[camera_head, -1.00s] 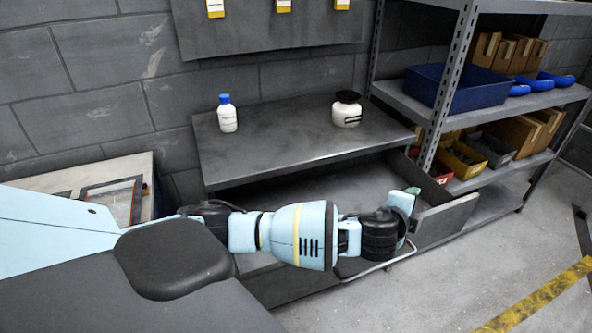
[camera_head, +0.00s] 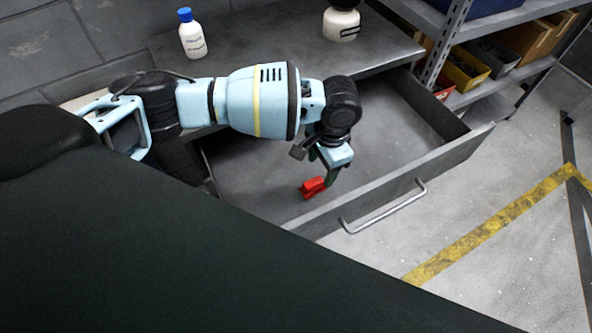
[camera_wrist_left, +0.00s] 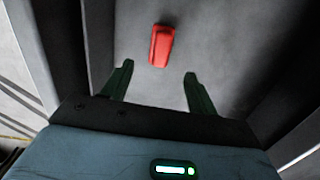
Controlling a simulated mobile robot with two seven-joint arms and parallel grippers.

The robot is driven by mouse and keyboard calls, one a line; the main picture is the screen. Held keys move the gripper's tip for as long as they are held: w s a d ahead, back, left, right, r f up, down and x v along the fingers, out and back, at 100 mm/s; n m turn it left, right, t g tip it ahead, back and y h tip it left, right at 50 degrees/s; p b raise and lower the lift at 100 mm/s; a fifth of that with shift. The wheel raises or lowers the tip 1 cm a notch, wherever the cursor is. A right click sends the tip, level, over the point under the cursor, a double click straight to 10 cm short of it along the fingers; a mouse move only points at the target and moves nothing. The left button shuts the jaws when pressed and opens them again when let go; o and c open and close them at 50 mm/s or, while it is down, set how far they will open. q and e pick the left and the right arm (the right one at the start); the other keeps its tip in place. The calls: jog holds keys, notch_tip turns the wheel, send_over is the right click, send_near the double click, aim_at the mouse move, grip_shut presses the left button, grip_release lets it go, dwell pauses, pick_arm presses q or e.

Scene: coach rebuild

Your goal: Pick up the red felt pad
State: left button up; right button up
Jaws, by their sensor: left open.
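The red felt pad (camera_head: 313,187) lies on the floor of the open drawer (camera_head: 394,205), near its front wall. It also shows in the left wrist view (camera_wrist_left: 162,45), a little beyond the fingertips and roughly centred between them. My left gripper (camera_head: 330,176) reaches down into the drawer right beside the pad, and a finger partly overlaps it in the head view. In the left wrist view the two dark fingers of the left gripper (camera_wrist_left: 158,74) stand apart with nothing between them. My right gripper is in neither view.
The drawer front carries a metal handle (camera_head: 384,207). A white bottle with a blue cap (camera_head: 192,38) and a white jar with a dark top (camera_head: 341,24) stand on the bench above. A shelf upright (camera_head: 446,40) and bins stand at the right. The rest of the drawer floor looks clear.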

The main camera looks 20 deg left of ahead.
aim_at(314, 182)
pick_arm(q)
jog(key=shift+s+a+r+g, duration=0.1)
jog(key=shift+s+a+g, duration=0.1)
jog(key=shift+s+g, duration=0.15)
jog(key=shift+s+d, duration=0.1)
jog(key=shift+s, duration=0.05)
jog(key=shift+f, duration=0.5)
jog(key=shift+s+a+f+b, duration=0.1)
jog(key=shift+a+f+b, duration=0.15)
jog(key=shift+f, duration=1.45)
jog(key=shift+a+f+b, duration=0.1)
jog(key=shift+a+f, duration=0.15)
jog(key=shift+f, duration=1.45)
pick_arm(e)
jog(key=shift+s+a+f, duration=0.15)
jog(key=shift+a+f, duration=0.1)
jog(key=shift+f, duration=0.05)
